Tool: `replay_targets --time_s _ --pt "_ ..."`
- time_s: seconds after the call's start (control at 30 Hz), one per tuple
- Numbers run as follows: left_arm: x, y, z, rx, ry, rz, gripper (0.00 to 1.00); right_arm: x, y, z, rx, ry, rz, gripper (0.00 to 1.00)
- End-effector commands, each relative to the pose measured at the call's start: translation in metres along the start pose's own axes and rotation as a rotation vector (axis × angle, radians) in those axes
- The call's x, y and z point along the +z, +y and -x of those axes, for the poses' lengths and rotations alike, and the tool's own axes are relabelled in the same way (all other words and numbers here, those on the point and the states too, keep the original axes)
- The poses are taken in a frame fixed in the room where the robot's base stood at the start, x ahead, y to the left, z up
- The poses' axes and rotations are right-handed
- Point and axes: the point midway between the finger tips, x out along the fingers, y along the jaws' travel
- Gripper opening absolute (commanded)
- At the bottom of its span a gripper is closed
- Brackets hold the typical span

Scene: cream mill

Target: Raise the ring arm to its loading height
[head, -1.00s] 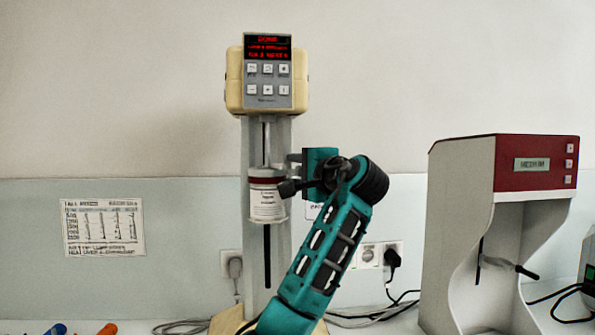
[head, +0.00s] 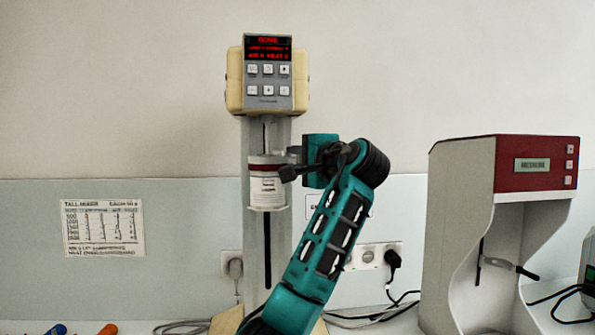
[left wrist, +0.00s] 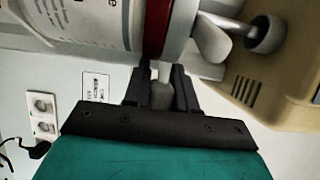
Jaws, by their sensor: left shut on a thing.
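The mixer's tall pale column (head: 278,235) carries a ring arm (head: 266,159) with a white, labelled jar (head: 268,190) that has a dark red band. The jar stands upright, partway up the column below the cream mixer head (head: 235,82). My left gripper (head: 290,173) is at the right side of the jar. In the left wrist view, its black fingers (left wrist: 162,88) are shut on a small grey piece beside the red band; I take it for the ring arm's handle. The jar (left wrist: 95,22) fills the upper left there. My right gripper is not in view.
A red-and-grey machine (head: 470,220) stands on the right. Markers (head: 107,329) lie at the lower left, and cables (head: 375,312) run along the counter. A wall chart (head: 104,228) hangs at left. A gap of bare rod shows between jar and mixer head.

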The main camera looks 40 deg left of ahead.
Motion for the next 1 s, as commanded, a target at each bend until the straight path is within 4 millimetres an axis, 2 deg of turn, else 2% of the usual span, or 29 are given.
replay_targets --time_s 0.03,0.1,0.37,0.4,0.6,0.87,1.0 --pt "0.000 -0.008 0.000 -0.006 0.002 0.005 0.00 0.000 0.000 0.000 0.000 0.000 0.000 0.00" --pt "0.001 -0.013 0.000 -0.007 0.002 0.004 0.00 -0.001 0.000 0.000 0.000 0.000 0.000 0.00" --pt "0.001 -0.013 0.001 -0.009 0.002 0.004 0.00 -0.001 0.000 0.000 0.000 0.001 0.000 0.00" --pt "0.001 -0.013 0.001 -0.009 0.002 0.004 0.29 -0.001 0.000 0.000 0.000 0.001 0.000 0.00" --pt "0.001 -0.012 0.000 -0.007 0.001 0.003 0.47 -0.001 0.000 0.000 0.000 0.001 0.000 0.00" --pt "0.000 -0.011 0.002 -0.005 0.001 0.002 0.47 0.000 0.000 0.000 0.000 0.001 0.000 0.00" --pt "0.000 -0.011 0.016 -0.007 0.003 0.003 0.47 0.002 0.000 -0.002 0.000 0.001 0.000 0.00"
